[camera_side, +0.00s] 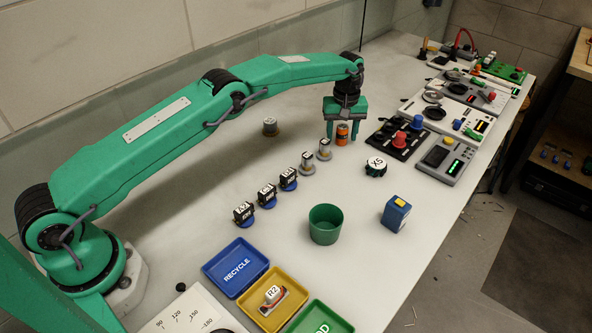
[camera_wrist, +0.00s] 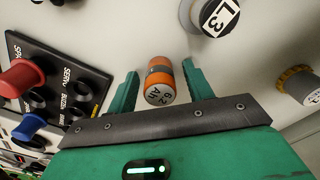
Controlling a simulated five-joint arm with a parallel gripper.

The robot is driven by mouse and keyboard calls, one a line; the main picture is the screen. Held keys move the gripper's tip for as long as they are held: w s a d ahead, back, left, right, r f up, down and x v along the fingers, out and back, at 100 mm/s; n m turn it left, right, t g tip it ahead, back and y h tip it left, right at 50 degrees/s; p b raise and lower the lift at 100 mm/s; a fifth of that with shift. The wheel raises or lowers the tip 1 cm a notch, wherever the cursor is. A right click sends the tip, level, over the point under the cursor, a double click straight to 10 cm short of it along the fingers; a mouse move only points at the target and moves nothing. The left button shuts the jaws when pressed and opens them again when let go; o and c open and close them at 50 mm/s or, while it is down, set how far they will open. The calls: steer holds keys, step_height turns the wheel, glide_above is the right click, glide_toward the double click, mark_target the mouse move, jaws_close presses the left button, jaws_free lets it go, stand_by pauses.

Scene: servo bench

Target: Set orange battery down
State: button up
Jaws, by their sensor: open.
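The orange battery (camera_side: 342,134) stands upright on the white bench beneath my gripper (camera_side: 344,136), in the side view. In the wrist view the battery (camera_wrist: 160,80), orange with a pale printed end, sits between the two green fingers of my gripper (camera_wrist: 160,86).
A black panel with red and blue knobs (camera_side: 399,137) lies right of the battery. Labelled servos (camera_side: 288,180) stand in a row to the left and front. A green cup (camera_side: 325,224), a blue box (camera_side: 396,214) and the yellow tray (camera_side: 250,313) are nearer. Open bench lies between them.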

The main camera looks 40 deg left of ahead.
mark_target(342, 127)
steer(key=shift+r, duration=3.55)
steer(key=shift+r, duration=0.45)
steer(key=s+a+r+m+t, duration=0.2)
steer(key=s+a+r, duration=0.1)
steer(key=s+r, duration=0.7)
steer(key=s+a+r+m+t, duration=0.1)
steer(key=s+a+r+m, duration=0.2)
steer(key=s+r, duration=0.7)
steer(key=s+a+f+m+t, duration=0.1)
steer(key=s+f+m, duration=0.1)
steer(key=s, duration=1)
steer(key=s+a+f+m+t, duration=0.1)
steer(key=s+f+m, duration=0.1)
steer(key=s, duration=1)
steer(key=shift+a+t, duration=0.25)
steer(key=shift+t, duration=0.05)
